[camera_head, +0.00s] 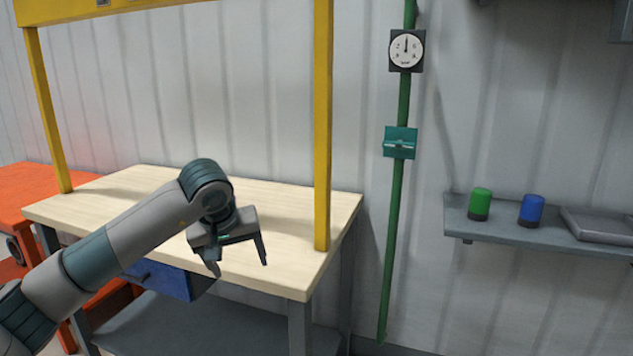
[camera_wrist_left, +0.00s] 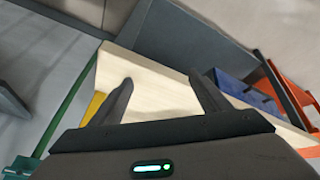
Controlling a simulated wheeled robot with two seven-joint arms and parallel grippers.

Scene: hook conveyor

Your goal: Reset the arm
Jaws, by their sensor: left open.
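My left arm comes in from the lower left in the head view. Its left gripper (camera_head: 238,268) hangs in front of the wooden workbench (camera_head: 290,205), near the front edge of the top. The two fingers are spread apart with nothing between them. In the left wrist view the left gripper (camera_wrist_left: 160,90) also shows two parted, empty fingers, with the pale bench top (camera_wrist_left: 158,95) behind them. I cannot tell whether the gripper touches the bench. My right gripper is in neither view.
A yellow post (camera_head: 322,130) rises from the bench's right side. A blue drawer (camera_head: 160,279) hangs under the top. A green pole (camera_head: 395,210) carries a dial (camera_head: 406,50). A wall shelf (camera_head: 500,226) holds a green cylinder (camera_head: 480,204) and a blue cylinder (camera_head: 531,210). An orange unit (camera_head: 30,190) stands left.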

